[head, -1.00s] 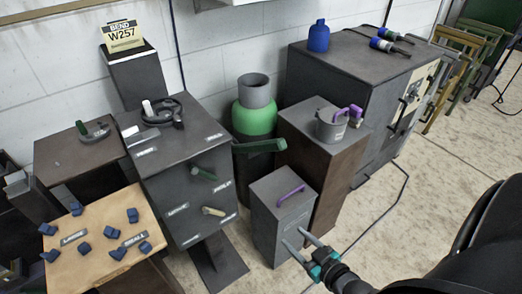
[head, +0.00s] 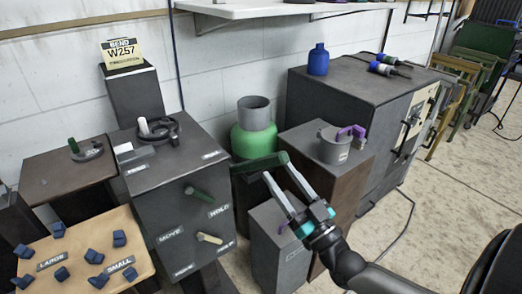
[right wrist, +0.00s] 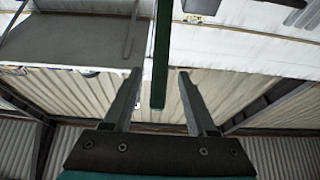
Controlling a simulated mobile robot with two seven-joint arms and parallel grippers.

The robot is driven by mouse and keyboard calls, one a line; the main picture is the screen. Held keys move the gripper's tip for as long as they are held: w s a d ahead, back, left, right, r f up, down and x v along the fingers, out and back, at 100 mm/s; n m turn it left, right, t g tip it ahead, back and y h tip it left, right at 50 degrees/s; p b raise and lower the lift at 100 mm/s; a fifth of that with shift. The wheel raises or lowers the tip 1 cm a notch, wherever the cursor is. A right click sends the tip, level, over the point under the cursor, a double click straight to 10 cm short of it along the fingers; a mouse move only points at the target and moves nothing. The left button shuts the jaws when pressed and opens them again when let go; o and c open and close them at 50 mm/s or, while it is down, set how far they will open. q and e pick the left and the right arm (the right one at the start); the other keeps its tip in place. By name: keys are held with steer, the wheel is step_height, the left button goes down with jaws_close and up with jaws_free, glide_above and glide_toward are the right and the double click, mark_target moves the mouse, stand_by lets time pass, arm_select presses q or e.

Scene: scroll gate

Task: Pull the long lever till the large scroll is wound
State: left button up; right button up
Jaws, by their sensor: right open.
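The long dark green lever (head: 258,164) sticks out to the right from the grey machine box (head: 175,195), in front of the green cylinder. My right gripper (head: 276,166) is open at the lever's free end. In the right wrist view the lever (right wrist: 162,45) hangs between the two fingers (right wrist: 158,76), with gaps on both sides. A dark curled piece (head: 160,128), which may be the large scroll, lies on top of the box beside a white upright knob. I cannot tell how far it is wound. My left gripper is not in view.
A short green handle (head: 196,191) and a cream handle (head: 210,238) stick out of the box front. The green cylinder (head: 256,142) stands behind the lever. A low grey box (head: 275,240) stands below my right gripper. A board with several blue blocks (head: 85,238) is front left.

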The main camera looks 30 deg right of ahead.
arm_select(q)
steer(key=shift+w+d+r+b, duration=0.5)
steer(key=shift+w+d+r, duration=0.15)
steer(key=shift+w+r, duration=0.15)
arm_select(e)
steer(key=x, duration=0.8)
steer(key=shift+w, duration=0.25)
steer(key=shift+c, duration=0.3)
jaws_close()
